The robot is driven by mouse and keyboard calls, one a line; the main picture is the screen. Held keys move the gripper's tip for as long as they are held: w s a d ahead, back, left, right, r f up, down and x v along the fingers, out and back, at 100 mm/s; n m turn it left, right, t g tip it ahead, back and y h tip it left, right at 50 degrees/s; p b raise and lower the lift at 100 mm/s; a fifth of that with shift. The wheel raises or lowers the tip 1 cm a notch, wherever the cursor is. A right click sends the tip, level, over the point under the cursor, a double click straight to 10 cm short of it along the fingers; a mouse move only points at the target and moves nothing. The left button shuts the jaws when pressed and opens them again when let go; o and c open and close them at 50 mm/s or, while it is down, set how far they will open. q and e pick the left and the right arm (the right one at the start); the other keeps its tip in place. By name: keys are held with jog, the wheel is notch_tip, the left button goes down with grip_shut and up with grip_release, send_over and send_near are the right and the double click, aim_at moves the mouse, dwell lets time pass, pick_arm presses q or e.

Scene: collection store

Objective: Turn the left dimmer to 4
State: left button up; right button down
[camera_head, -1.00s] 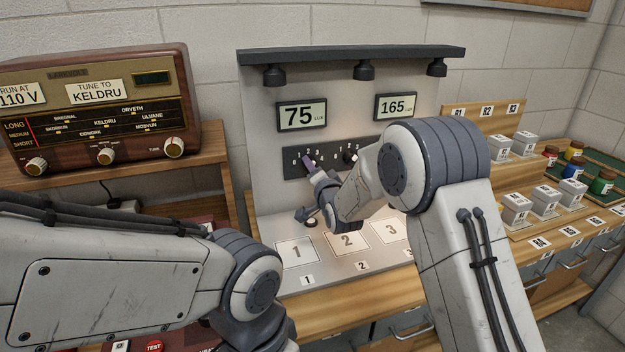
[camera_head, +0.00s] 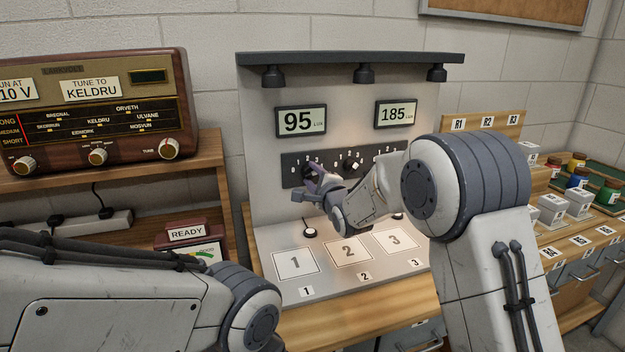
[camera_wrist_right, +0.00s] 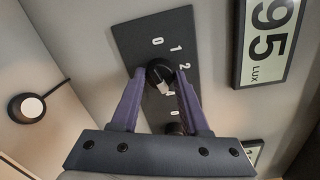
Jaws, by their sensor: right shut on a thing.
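The left dimmer, a black knob with a white mark, sits on a dark numbered panel (camera_head: 333,156) on the upright grey board. In the right wrist view the knob (camera_wrist_right: 160,73) is between the purple fingertips of my right gripper (camera_wrist_right: 161,79), which is shut on it. In the head view my right gripper (camera_head: 310,178) covers most of that knob. The left display (camera_head: 301,121) reads 95 lux; the right display (camera_head: 396,113) reads 185. My left gripper is out of view.
A second dimmer knob (camera_head: 351,165) is close to the right of my gripper. Lamps hang from the dark rail (camera_head: 350,58) above. Numbered pads lie below on the bench. A brown radio (camera_head: 95,110) stands at left; small boxes and jars stand at right.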

jog(key=shift+m, duration=0.6)
jog(key=shift+c, duration=2)
grip_release()
jog(key=shift+d, duration=0.1)
jog(key=b+v, duration=0.1)
jog(key=v, duration=0.9)
jog(key=shift+s, duration=0.2)
